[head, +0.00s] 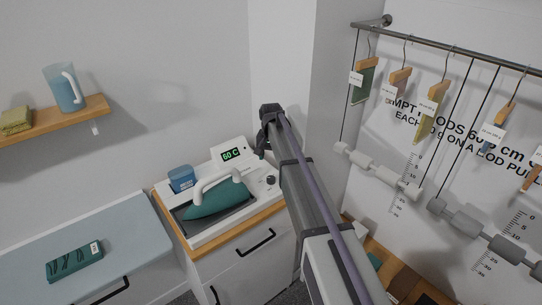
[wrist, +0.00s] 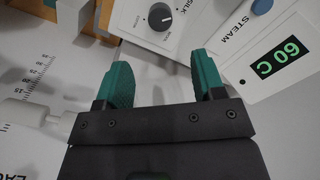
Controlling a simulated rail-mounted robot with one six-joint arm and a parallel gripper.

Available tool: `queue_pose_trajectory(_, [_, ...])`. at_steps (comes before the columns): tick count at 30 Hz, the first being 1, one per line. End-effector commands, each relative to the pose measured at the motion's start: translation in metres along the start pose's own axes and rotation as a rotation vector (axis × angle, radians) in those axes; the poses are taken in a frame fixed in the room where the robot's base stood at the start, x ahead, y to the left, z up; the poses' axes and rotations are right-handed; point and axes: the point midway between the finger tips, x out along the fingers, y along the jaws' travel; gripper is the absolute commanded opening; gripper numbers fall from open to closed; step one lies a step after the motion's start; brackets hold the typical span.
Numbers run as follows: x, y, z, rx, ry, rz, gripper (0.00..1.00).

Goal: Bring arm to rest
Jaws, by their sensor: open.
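My gripper shows in the wrist view (wrist: 160,85) with its two teal fingers apart and nothing between them. In the head view my arm reaches forward from the lower right, and its dark end (head: 268,120) is up near the wall corner, just right of the display reading 60 C (head: 231,155). The gripper's fingers cannot be made out in the head view. In the wrist view the same display (wrist: 279,57) and a dark knob (wrist: 160,17) lie beyond the fingers, apart from them.
A teal iron (head: 218,200) with a white handle rests on its station atop a white cabinet, beside a blue container (head: 182,179). A folded teal cloth (head: 75,262) lies on the grey board. A shelf holds a jug (head: 64,88). A rail (head: 450,48) with hanging cloths is at right.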

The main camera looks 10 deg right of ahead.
Motion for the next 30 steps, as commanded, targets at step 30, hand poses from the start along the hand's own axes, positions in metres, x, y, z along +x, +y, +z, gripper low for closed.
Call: queue_pose_trajectory(30, [0.015, 0.148, 0.324, -0.429, 0.0, 0.001, 0.63])
